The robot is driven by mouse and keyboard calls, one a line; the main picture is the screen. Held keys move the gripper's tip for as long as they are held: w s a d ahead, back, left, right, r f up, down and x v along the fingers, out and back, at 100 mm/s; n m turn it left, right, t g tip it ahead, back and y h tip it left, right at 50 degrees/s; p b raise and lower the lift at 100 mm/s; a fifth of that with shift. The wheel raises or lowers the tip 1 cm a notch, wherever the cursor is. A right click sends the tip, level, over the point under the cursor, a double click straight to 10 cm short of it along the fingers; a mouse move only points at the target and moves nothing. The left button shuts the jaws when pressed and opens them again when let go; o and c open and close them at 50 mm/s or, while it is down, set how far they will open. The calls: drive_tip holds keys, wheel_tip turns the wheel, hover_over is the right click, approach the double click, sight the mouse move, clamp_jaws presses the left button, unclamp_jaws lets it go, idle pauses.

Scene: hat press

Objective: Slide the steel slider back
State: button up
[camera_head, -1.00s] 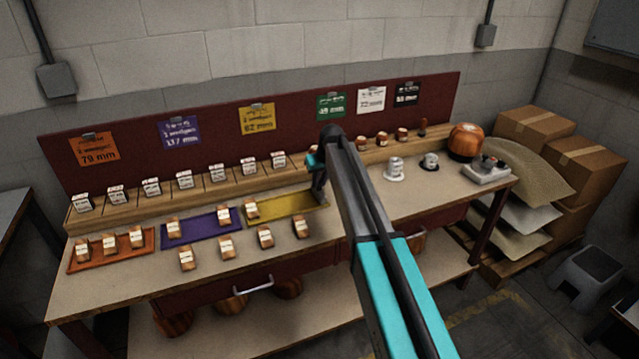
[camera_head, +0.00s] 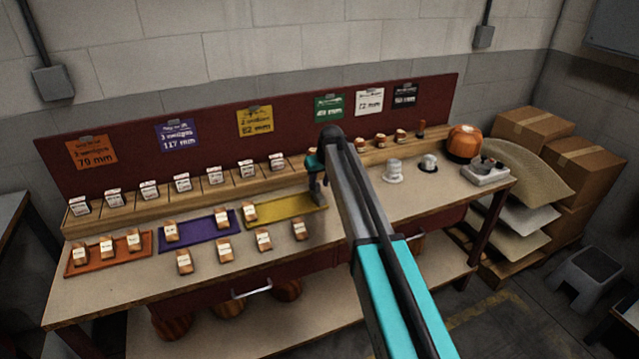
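I cannot make out a steel slider for certain; it may be hidden by my arm or too small to tell. My gripper (camera_head: 317,194) points down over the right end of the yellow tray (camera_head: 283,208) on the workbench. The fingers are small and dark, so I cannot tell whether they are open, shut or touching anything. A grey metal device (camera_head: 486,174) with a dark knob-like top sits at the bench's right end, well away from my gripper.
Wooden blocks with white labels stand on the orange tray (camera_head: 77,268), the purple tray (camera_head: 196,234) and the bare bench. Labelled pieces line the back shelf. Two pale round fittings (camera_head: 393,174) and a copper-coloured dome (camera_head: 464,143) stand right of my arm.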

drive_tip(key=b+v, duration=0.2)
drive_tip(key=v, duration=1.1)
drive_tip(key=shift+r+b, duration=0.25)
drive_tip(key=shift+b, duration=0.1)
drive_tip(key=shift+s, duration=0.1)
